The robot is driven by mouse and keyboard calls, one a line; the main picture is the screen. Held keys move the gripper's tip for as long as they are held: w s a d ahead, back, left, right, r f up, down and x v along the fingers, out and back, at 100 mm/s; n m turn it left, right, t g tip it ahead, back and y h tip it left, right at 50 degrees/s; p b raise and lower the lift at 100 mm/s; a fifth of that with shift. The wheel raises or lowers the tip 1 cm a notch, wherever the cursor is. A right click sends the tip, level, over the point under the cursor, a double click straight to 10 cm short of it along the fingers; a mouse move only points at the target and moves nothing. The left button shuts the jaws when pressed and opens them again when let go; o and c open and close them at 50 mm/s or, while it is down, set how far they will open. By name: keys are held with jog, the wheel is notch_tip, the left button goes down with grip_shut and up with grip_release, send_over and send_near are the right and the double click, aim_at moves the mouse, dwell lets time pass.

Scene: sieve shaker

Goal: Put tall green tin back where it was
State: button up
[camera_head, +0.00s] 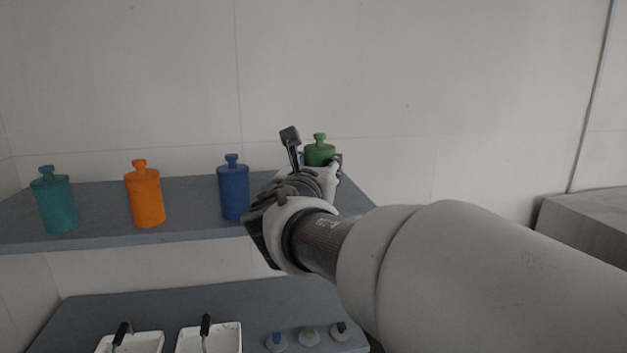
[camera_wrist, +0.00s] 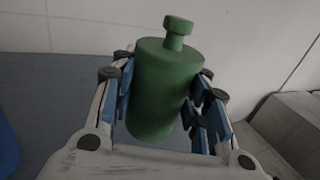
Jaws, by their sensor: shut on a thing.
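The tall green tin (camera_head: 320,152) is at the right end of the upper shelf (camera_head: 104,210) in the head view, partly hidden behind my gripper (camera_head: 318,172). In the wrist view the green tin (camera_wrist: 162,85) stands upright between the blue-padded fingers of my gripper (camera_wrist: 165,105), which is shut on it. Whether its base touches the shelf cannot be told.
A teal tin (camera_head: 56,203), an orange tin (camera_head: 145,198) and a blue tin (camera_head: 233,190) stand left of my gripper on the same shelf. Below, a lower shelf (camera_head: 255,307) holds white trays (camera_head: 210,340) and small round items (camera_head: 309,336). A grey block (camera_head: 585,225) is at right.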

notch_tip(320, 180, down, 3)
jog(key=shift+w+r, duration=0.1)
jog(key=shift+w, duration=0.05)
jog(key=shift+f, duration=0.2)
jog(key=o, duration=1.1)
jog(key=shift+r, duration=0.1)
